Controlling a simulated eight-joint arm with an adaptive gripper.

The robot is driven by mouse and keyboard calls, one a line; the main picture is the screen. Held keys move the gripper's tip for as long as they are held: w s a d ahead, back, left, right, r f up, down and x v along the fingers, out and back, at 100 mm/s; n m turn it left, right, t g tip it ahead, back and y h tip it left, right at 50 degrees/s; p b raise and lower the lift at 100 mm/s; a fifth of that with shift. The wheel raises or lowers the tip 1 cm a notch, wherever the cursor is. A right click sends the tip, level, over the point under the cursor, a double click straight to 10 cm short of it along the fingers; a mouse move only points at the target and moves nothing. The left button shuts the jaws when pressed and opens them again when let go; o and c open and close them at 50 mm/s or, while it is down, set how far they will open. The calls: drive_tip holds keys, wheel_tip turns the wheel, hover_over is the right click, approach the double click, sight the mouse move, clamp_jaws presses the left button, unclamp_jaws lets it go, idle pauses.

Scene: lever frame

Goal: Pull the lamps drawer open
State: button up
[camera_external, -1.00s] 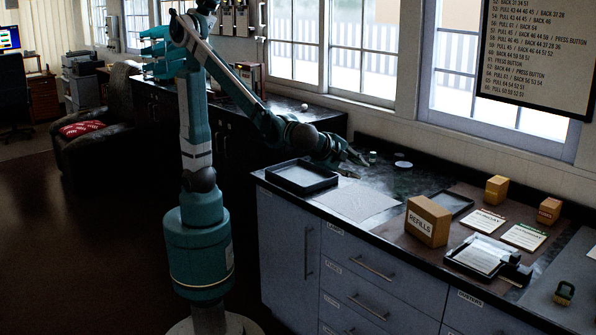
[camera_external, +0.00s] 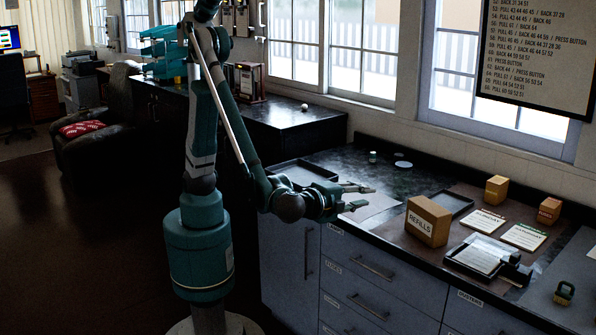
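The counter's front holds a stack of grey drawers with bar handles and small labels that are too small to read surely. The top drawer (camera_external: 352,256) has its handle (camera_external: 372,267) in view, and another drawer (camera_external: 345,292) with a handle (camera_external: 367,307) lies below it. All of these drawers look shut. I cannot tell which one is the lamps drawer. My gripper (camera_external: 372,197) is open and empty. It is above the counter's front edge, over the pale sheet, up and back from the top drawer's handle, and touches no handle.
A tall cabinet door (camera_external: 290,250) is left of the drawers. On the counter are a black tray (camera_external: 300,172), partly behind my arm, a REFILLS box (camera_external: 428,221), an empty dark tray (camera_external: 455,203) and a document tray (camera_external: 480,257). Open floor (camera_external: 90,250) lies left of my base.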

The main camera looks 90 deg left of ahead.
approach(370, 269)
drive_tip(key=x, duration=0.2)
drive_tip(key=shift+w+a+f, duration=0.15)
drive_tip(key=shift+a+f, duration=0.1)
drive_tip(key=shift+a, duration=0.05)
drive_tip(key=shift+w+a, duration=0.1)
drive_tip(key=shift+b+x, duration=0.95)
drive_tip(key=shift+x, duration=2.8)
clamp_jaws()
